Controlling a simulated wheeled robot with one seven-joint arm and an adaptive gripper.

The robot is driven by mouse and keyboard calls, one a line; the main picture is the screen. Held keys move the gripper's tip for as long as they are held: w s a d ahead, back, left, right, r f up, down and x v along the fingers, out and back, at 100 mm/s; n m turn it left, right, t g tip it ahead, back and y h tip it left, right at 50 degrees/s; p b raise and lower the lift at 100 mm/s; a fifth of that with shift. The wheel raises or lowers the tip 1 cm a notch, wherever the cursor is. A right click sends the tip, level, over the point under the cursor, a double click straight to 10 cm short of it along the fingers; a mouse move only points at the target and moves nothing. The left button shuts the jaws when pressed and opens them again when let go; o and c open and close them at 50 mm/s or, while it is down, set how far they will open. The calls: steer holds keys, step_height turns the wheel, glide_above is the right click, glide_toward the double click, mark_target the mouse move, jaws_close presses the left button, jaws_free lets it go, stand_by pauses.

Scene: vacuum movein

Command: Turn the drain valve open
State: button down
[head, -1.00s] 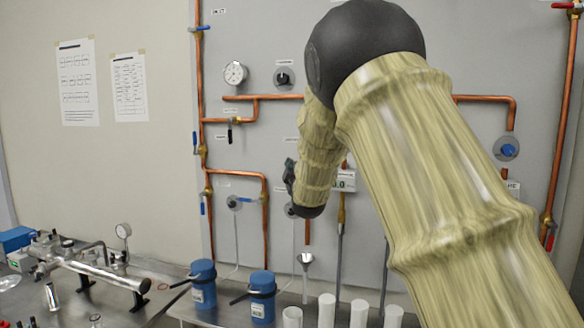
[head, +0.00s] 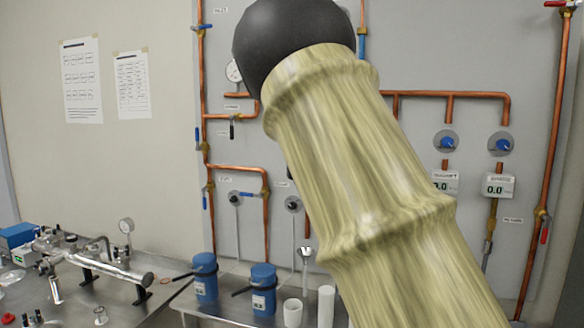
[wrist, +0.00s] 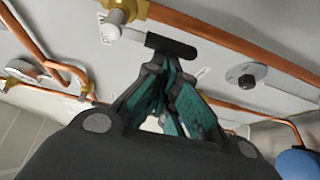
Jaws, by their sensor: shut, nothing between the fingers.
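A valve with a black bar handle (wrist: 171,46) on a pale stem and a brass body (wrist: 125,8) is at the top of the wrist view. My gripper (wrist: 166,68) has teal-padded fingers and is shut and empty. Its fingertips are just below the black handle in that view; whether they touch it I cannot tell. In the head view a small black-handled valve (head: 232,130) hangs on the left copper pipework, its handle pointing down. I cannot read its label or be sure it is the same valve. My own arm hides my gripper in the head view.
Copper pipes (head: 237,168) run over the grey wall panel. Blue-handled valves (head: 204,197), two round blue knobs (head: 446,142) and a red-handled valve (head: 544,230) are on it. Blue flasks (head: 205,278) and white cylinders (head: 326,305) stand on the bench below. A round black knob (wrist: 247,79) is right of my fingers.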

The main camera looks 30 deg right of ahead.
steer(key=shift+a, duration=0.1)
stand_by(0.3)
